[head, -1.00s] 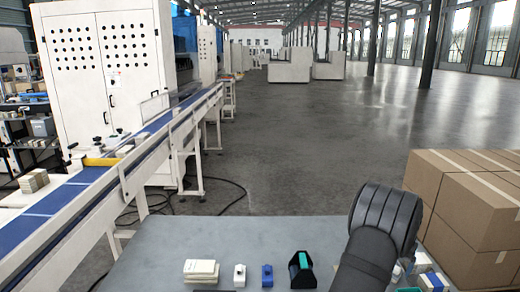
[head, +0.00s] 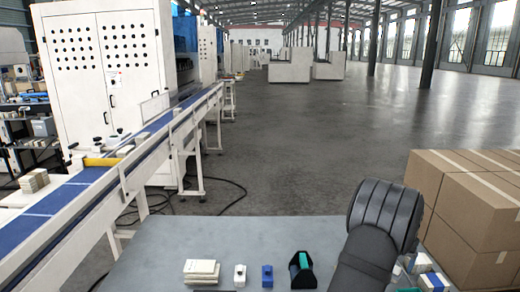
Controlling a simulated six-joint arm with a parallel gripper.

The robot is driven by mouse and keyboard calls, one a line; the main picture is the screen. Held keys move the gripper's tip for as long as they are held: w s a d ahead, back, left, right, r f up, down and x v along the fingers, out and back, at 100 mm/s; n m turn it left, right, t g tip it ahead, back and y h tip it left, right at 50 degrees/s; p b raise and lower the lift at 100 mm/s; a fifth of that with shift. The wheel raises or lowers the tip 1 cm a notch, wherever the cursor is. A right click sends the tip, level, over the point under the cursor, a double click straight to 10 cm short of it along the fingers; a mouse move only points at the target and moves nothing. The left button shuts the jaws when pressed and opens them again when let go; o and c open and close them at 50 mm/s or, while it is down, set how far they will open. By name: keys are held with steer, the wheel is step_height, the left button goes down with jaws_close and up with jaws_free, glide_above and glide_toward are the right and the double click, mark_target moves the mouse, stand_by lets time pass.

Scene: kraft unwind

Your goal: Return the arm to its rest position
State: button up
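My arm shows as a dark, ribbed link at the lower right of the head view, bent over the right part of the grey table (head: 170,255). My gripper is outside the picture, so its opening and anything in it cannot be seen.
On the table's front part stand a stack of cream pads (head: 202,271), a small white item (head: 239,275), a blue item (head: 267,275) and a black-and-green holder (head: 302,269). Cardboard boxes (head: 465,205) stand at right, a conveyor (head: 125,175) at left. The table's back part is clear.

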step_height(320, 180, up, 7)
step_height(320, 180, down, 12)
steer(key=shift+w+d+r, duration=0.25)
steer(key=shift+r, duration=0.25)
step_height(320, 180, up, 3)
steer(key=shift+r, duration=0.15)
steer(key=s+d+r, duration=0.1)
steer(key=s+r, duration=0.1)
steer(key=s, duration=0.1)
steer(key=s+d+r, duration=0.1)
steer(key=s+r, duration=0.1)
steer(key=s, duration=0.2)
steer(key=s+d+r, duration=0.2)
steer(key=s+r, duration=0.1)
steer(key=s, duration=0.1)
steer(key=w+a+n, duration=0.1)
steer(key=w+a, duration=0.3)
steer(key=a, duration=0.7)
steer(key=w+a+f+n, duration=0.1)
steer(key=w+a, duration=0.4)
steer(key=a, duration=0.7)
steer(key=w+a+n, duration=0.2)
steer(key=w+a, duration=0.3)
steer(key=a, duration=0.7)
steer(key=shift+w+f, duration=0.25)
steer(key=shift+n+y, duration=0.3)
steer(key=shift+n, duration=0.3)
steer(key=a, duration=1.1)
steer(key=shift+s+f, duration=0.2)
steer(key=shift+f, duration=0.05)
